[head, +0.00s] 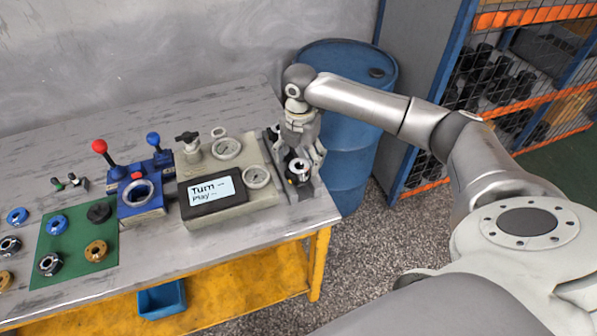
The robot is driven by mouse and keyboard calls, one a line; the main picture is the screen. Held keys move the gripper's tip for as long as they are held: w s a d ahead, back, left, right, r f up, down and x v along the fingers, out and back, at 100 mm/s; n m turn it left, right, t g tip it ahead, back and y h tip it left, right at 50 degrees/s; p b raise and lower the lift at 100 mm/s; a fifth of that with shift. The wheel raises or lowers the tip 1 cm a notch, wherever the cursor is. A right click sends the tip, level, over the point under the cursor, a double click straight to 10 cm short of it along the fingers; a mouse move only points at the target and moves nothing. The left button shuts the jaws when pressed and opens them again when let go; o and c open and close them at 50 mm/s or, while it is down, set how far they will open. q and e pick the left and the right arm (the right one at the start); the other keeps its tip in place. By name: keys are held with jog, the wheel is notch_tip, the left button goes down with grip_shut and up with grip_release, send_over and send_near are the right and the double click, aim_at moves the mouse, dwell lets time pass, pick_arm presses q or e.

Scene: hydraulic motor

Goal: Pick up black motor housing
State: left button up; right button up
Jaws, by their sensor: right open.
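A small round part with a black body and a silvery top ring (299,170) sits upright in a grey fixture (309,190) at the right end of the table; it looks like the black motor housing. My right gripper (300,158) points down just above it, open, with its fingers on either side of the part's top. I cannot tell whether the fingers touch it. A black disc-shaped part (99,212) lies on the green mat (72,236) at the left. My left gripper is not in view.
A grey gauge panel with a "Turn" screen (212,190) stands just left of the fixture. Left of it is a blue stand with red and blue levers (139,195). Blue, dark and brass rings lie at the far left. A blue barrel (349,150) stands behind the table's right end.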

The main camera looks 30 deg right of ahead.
aim_at(298, 168)
notch_tip(298, 168, down, 4)
jog(key=shift+a+f+p, duration=0.15)
jog(key=shift+p, duration=0.25)
jog(key=shift+c, duration=0.4)
jog(key=shift+w, duration=0.1)
jog(key=c, duration=1.5)
jog(key=shift+c, duration=0.2)
jog(key=shift+w+r+b, duration=0.1)
jog(key=shift+r+b, duration=0.2)
jog(key=shift+r, duration=0.4)
jog(key=s+a+r+b, duration=0.2)
jog(key=s+a+r, duration=0.5)
jog(key=s+r, duration=0.4)
jog(key=shift+s+r, duration=0.4)
jog(key=shift+s, duration=0.3)
